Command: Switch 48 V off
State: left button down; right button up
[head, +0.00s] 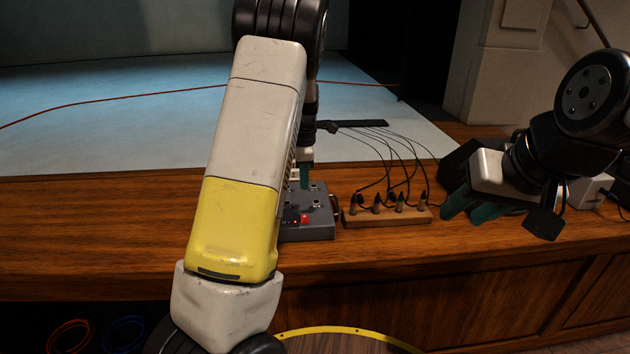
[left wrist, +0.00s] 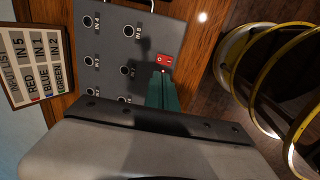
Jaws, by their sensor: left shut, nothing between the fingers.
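A grey mixer box (head: 310,231) sits on the wooden desk, partly hidden behind my left arm. In the left wrist view its panel (left wrist: 111,50) has several round input sockets. A red rocker switch (left wrist: 165,58) is near the panel's edge, with a small glowing red light beside it. The red switch also shows in the head view (head: 305,219). My left gripper (head: 305,178) points down over the box. In the left wrist view its green fingers (left wrist: 162,94) are together and empty, close to the switch; contact cannot be told. My right gripper (head: 464,212) is open and empty at the right.
A wooden block (head: 387,216) holds several upright plugs with black cables, right of the box. An input list card (left wrist: 34,64) lies beside the box. A red cable (head: 130,96) crosses the pale surface behind.

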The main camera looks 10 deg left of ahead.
aim_at(305, 221)
pick_arm(q)
jog(key=f, duration=0.4)
jog(key=w+f, duration=0.1)
jog(key=f, duration=0.6)
jog(key=shift+w+a+f, duration=0.15)
jog(key=shift+a+f, duration=0.05)
jog(key=shift+f, duration=0.1)
jog(key=shift+w+f, duration=0.1)
jog(key=shift+f, duration=0.25)
jog(key=shift+s, duration=0.25)
jog(key=shift+s+d, duration=0.25)
jog(key=shift+s, duration=0.45)
jog(key=shift+r, duration=0.1)
